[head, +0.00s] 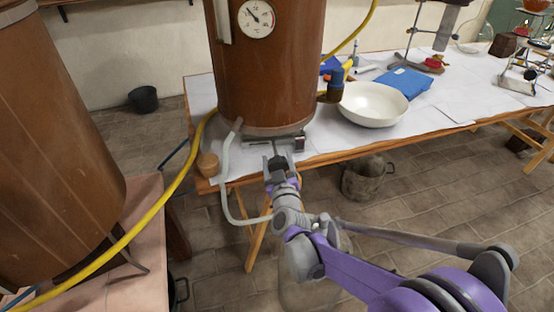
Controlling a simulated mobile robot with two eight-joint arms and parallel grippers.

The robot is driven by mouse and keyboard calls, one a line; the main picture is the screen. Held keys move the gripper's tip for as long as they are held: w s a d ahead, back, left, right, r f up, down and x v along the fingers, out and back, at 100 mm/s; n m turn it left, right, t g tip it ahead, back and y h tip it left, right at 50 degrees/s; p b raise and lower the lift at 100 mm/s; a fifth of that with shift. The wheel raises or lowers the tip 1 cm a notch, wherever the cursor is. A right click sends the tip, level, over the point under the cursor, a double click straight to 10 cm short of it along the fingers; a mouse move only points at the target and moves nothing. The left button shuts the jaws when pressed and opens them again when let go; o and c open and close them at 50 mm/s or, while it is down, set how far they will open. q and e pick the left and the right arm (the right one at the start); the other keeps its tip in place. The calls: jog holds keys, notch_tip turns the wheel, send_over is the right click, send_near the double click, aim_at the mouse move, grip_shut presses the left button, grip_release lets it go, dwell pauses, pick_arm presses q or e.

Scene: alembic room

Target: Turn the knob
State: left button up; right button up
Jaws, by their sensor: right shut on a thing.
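A copper tank (268,75) with a round dial gauge (257,18) stands on a paper-covered table. Below its base is a small metal burner-like fitting (299,143) at the table's front edge. My right gripper (278,158) reaches in from the lower right and is shut at the front of this fitting, under the tank. The knob is mostly hidden by the gripper's fingers, so its shape and angle cannot be told. My left gripper is not in view.
A pale hose (227,185) loops beside my right gripper, and a yellow hose (150,225) runs at left. Another copper tank (50,150) stands at left.

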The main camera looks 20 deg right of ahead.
jog(key=o, duration=1.3)
jog(key=s, duration=0.3)
jog(key=s+a+p, duration=0.1)
jog(key=s, duration=0.6)
jog(key=shift+s+a, duration=0.25)
jog(key=shift+s, duration=0.15)
